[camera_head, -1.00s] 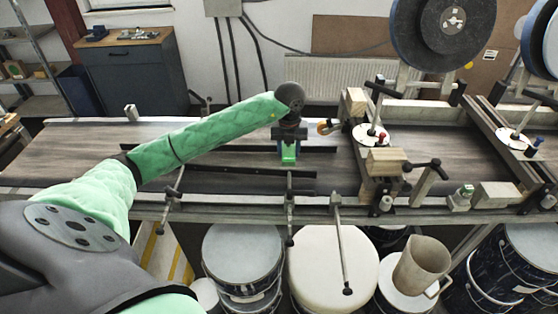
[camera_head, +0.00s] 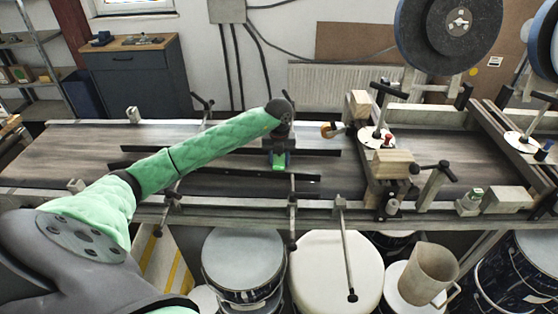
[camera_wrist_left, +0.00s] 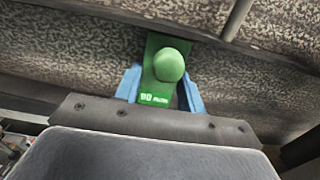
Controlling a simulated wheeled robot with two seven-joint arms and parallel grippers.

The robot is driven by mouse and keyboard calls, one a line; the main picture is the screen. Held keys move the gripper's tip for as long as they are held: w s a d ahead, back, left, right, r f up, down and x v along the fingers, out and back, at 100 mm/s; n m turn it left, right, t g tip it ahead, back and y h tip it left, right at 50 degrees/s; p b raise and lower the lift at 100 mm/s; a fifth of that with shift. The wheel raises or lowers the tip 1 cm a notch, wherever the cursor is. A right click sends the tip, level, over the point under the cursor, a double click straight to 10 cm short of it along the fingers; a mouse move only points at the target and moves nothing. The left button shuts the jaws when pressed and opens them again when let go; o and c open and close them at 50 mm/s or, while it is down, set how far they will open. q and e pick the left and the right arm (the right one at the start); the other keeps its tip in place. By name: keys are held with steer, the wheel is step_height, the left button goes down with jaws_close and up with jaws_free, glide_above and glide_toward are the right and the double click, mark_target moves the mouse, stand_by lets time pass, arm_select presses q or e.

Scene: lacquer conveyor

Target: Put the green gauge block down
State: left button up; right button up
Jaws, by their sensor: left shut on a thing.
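The green gauge block (camera_head: 279,161) is under my left gripper in the head view, low over the conveyor (camera_head: 60,160) between two dark guide rails (camera_head: 250,175). In the left wrist view the green block (camera_wrist_left: 154,88), with a round green knob and white lettering, sits between the blue fingers of my left gripper (camera_wrist_left: 160,90). The left gripper also shows in the head view (camera_head: 278,157), pointing down and shut on the block. I cannot tell whether the block touches the belt. My right gripper is not in view.
A wooden block (camera_head: 390,164) and clamps stand to the right on the conveyor. Large dark reels (camera_head: 450,35) hang above at the right. Buckets (camera_head: 335,260) and a beige jug (camera_head: 431,268) stand below the front edge. The belt at left is clear.

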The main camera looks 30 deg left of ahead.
mark_target(279, 161)
arm_select(q)
steer(key=shift+d, duration=0.1)
steer(key=o, duration=1.2)
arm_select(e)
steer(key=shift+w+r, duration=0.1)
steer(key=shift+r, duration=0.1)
arm_select(q)
steer(key=shift+r, duration=0.1)
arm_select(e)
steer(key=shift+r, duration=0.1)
arm_select(q)
steer(key=shift+r, duration=0.15)
steer(key=shift+r+b, duration=0.3)
step_height(279, 161, up, 11)
steer(key=b, duration=0.4)
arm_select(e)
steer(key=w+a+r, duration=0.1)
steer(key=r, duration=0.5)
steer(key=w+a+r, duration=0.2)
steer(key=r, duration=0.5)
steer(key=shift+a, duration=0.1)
